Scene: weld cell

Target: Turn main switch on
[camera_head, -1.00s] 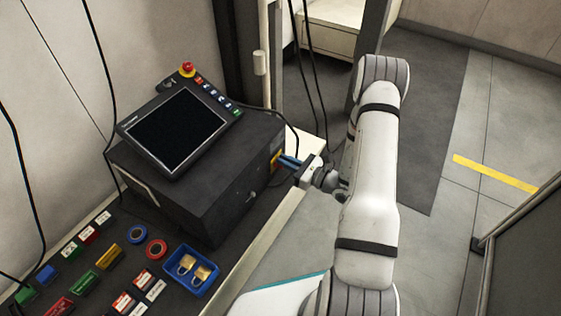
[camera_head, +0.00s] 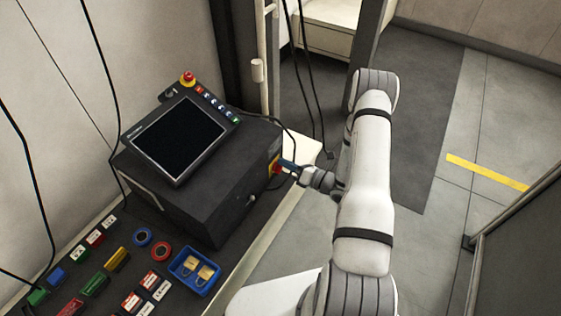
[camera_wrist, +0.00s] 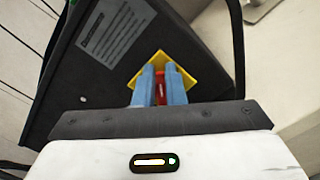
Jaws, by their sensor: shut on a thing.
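The main switch is a red handle on a yellow plate on the right side of a black control box. In the head view, the red handle (camera_head: 277,168) and the yellow plate (camera_head: 271,166) show at the box's right edge. In the wrist view, the red handle (camera_wrist: 161,87) stands between my two blue fingers, in front of the yellow plate (camera_wrist: 187,80). My gripper (camera_wrist: 161,84) is shut on the red handle; it also shows in the head view (camera_head: 284,166). The black control box (camera_head: 215,190) stands on the bench. The fingers hide part of the handle.
A panel with a dark screen (camera_head: 180,138) and a red emergency button (camera_head: 188,78) sits on the box. A blue tray (camera_head: 185,280) with padlocks and several coloured tags lie in front. Black cables hang behind my gripper. The floor at right is open.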

